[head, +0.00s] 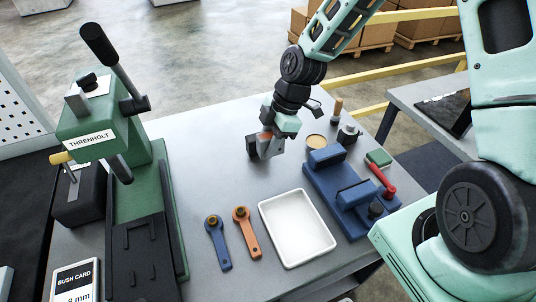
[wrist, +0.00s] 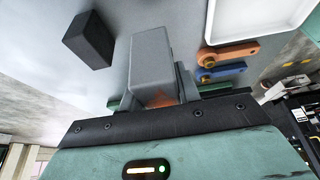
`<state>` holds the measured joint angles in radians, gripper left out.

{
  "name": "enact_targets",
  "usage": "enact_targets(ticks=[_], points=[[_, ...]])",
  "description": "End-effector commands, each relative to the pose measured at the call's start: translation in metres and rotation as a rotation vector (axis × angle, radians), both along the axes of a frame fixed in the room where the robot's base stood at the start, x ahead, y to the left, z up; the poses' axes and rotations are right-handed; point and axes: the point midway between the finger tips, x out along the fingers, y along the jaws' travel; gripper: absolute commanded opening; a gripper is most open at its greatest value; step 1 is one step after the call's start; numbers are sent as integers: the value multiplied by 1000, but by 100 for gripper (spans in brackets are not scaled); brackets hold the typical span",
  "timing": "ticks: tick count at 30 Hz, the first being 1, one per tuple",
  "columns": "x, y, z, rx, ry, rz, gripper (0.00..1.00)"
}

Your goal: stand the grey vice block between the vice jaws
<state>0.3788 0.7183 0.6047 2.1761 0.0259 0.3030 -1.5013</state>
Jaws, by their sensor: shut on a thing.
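The grey vice block (head: 272,150) is held by my gripper (head: 268,141) over the table, left of the vice. In the wrist view the grey block (wrist: 152,58) sits between the two fingers (wrist: 153,88) and sticks out beyond them. My gripper is shut on it. I cannot tell whether the block touches the table. The blue vice (head: 340,190) stands on the right of the table, with one jaw (head: 326,157) at the back and the other (head: 357,195) at the front. The space between the jaws looks empty. The vice is not visible in the wrist view.
A dark block (head: 252,146) stands close left of the gripper; the wrist view shows it too (wrist: 90,38). A white tray (head: 296,262), blue spanner (head: 218,243) and orange spanner (head: 245,230) lie in front. A green press (head: 140,200) stands left.

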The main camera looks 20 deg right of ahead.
Motion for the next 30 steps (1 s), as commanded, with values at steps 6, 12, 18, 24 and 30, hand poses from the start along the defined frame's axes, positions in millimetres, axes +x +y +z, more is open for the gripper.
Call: enact_targets(ticks=[6,12,18,24,30], points=[[0,0,20,0,0,1,0],[0,0,36,0,0,0,0],[0,0,50,0,0,1,0],[0,0,53,0,0,1,0],[0,0,52,0,0,1,0]])
